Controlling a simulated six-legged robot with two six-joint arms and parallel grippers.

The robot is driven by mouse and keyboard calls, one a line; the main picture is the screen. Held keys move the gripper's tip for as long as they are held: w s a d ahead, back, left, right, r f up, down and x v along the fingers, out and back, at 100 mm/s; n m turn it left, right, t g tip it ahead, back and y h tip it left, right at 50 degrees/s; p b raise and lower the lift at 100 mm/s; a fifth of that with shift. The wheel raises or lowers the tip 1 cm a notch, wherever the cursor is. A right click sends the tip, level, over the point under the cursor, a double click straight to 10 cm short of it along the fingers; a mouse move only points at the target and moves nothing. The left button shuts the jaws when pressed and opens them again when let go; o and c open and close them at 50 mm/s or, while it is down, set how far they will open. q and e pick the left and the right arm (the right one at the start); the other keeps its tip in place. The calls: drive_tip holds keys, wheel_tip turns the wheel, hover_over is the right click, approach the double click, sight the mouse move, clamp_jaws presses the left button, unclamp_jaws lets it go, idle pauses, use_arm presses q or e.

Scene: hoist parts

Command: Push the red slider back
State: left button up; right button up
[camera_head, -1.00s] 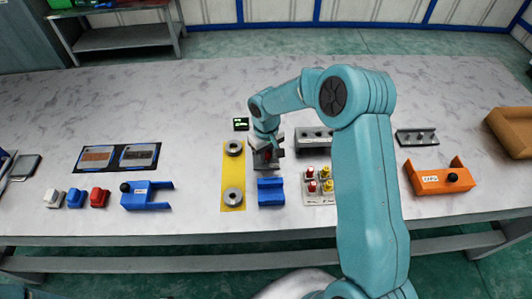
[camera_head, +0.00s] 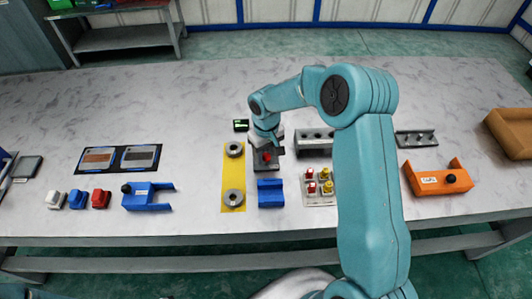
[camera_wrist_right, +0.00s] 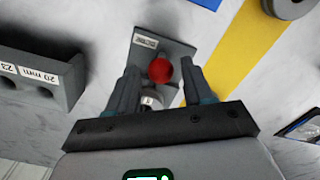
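The red slider shows as a round red knob (camera_head: 267,157) on a small dark grey metal base (camera_head: 265,166) near the middle of the table. In the right wrist view, the red knob (camera_wrist_right: 160,70) shows between the fingertips, in front of a grey labelled plate (camera_wrist_right: 172,50). A shiny metal round part (camera_wrist_right: 152,98) lies just below it, partly hidden by my gripper. My right gripper (camera_head: 268,146) is at the slider, on its far side. Its fingers (camera_wrist_right: 160,82) are apart, with a gap to the knob on each side. My left gripper is not in view.
A yellow plate with two metal rings (camera_head: 233,175) stands close left. A blue block (camera_head: 271,193) is in front, a board with red and yellow knobs (camera_head: 319,187) front right, and a grey holed block (camera_head: 315,142) right. An orange bracket (camera_head: 438,178) sits farther right.

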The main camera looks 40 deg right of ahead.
drive_tip(key=shift+r+p, duration=1.35)
drive_tip(key=shift+r, duration=1.4)
drive_tip(key=shift+s+f, duration=0.1)
